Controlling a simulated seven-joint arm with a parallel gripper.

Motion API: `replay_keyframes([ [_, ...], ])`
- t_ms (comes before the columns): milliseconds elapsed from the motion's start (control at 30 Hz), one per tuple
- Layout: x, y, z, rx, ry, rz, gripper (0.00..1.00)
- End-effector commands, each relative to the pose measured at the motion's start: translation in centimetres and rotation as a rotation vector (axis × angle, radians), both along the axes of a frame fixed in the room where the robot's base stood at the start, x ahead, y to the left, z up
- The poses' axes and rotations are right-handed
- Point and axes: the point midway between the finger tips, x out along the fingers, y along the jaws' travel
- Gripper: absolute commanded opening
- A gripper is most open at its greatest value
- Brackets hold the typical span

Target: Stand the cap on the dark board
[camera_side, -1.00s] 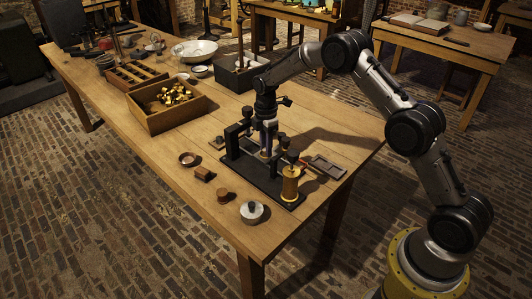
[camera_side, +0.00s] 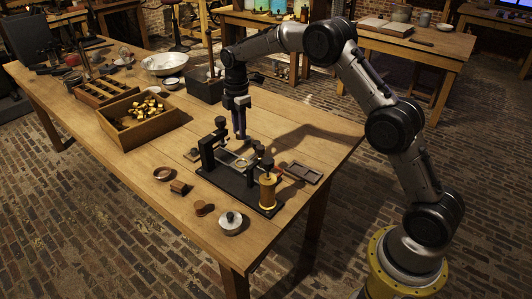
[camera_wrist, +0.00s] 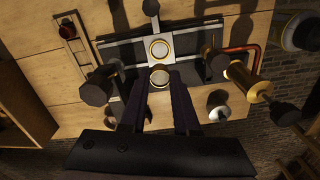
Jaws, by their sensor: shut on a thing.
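My gripper (camera_side: 241,136) is raised above the dark board (camera_side: 238,188) in the side view, fingers pointing down. In the wrist view my gripper (camera_wrist: 157,84) is shut on a small round pale piece with a brass-coloured rim (camera_wrist: 160,77), seen at the fingertips. I take it to be the cap, but cannot be sure. It hangs clear of the board, which also shows in the wrist view (camera_wrist: 115,52). A similar ringed disc (camera_wrist: 159,49) sits on a pale square plate on the board. The side view does not clearly show the held piece.
Black posts stand on the board, with a brass cylinder (camera_side: 267,192) at its near end. A grey tray (camera_side: 303,172) is right; a wooden box (camera_side: 128,139) is left.

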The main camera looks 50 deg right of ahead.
Motion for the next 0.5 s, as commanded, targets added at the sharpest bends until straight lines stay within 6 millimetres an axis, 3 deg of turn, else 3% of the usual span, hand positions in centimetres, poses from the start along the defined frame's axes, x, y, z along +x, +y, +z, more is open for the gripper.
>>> replay_keyframes([
  [300, 0.1, 0.0, 6.2, -0.001, -0.006, 0.000, 0.00],
  [500, -2.6, -1.6, 6.8, 0.000, -0.001, -0.003, 0.00],
])
